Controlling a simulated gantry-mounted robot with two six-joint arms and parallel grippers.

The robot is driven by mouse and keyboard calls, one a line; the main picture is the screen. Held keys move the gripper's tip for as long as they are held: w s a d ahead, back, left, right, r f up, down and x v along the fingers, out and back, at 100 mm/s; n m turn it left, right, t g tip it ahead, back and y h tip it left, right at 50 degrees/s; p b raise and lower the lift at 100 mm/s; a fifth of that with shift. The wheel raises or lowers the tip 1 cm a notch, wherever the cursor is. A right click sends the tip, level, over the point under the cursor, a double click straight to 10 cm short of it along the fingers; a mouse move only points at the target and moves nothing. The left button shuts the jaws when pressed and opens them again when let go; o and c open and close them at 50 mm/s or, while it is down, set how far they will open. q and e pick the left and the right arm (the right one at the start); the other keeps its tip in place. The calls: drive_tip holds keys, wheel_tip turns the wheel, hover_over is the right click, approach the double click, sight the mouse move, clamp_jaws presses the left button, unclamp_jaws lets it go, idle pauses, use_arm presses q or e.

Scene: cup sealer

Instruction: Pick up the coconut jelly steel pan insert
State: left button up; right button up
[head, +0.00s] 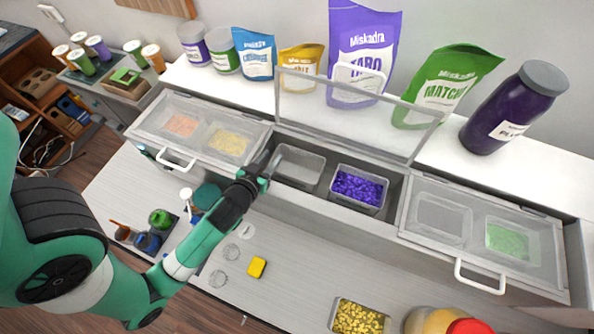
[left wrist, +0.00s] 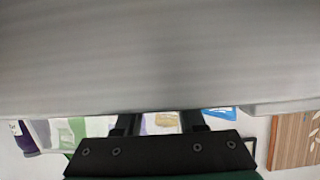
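No pan has a readable coconut jelly label, so I cannot tell which insert it is. In the open middle bay of the counter, a grey steel pan (head: 299,166) that looks empty sits left of a pan of purple pieces (head: 358,188). A pan of yellow cubes (head: 358,317) stands on the lower worktop at the bottom. My left gripper (head: 269,166) is at the left edge of the middle bay, beside the grey pan. Its fingers stand apart in the left wrist view (left wrist: 160,123), with no pan visible between them. My right gripper is not in view.
A clear lid (head: 350,115) stands raised behind the middle bay. Closed lids cover the left bay (head: 205,130) and right bay (head: 480,235). Pouches and jars line the back shelf. A yellow block (head: 257,267) lies on the mostly clear worktop. A red-topped container (head: 468,326) is at bottom right.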

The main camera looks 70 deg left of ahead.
use_arm(q)
drive_tip(key=x, duration=0.3)
drive_tip(key=shift+r, duration=0.15)
clamp_jaws()
idle(1.2)
